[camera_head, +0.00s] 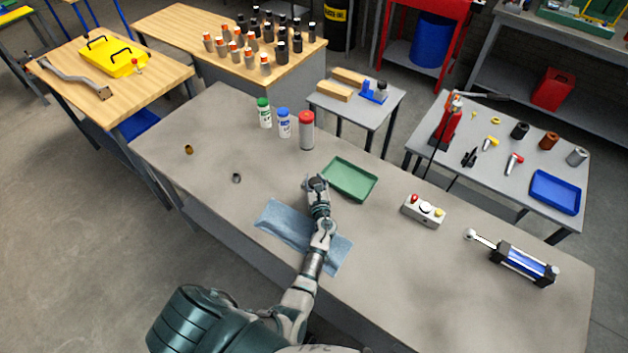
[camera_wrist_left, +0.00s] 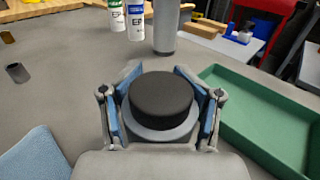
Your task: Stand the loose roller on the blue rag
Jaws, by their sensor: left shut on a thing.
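The blue rag (camera_head: 278,220) lies on the grey workbench, partly hidden under my left forearm in the head view. Its edge shows at the lower left of the left wrist view (camera_wrist_left: 32,160). My left gripper (camera_head: 316,182) is above the bench, past the rag's far edge and beside the green tray. In the left wrist view my left gripper (camera_wrist_left: 161,105) is shut on a roller (camera_wrist_left: 161,98) with a black round top and a grey rim, its round end facing the camera. The roller's lower part is hidden. My right gripper is not in view.
The green tray (camera_head: 372,193) is empty, just right of my left gripper. Green-capped (camera_head: 264,113) and blue-capped (camera_head: 284,123) bottles and a red-topped can (camera_head: 307,132) stand behind. A small dark cylinder (camera_head: 236,178) is left. A button box (camera_head: 423,211) is right.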

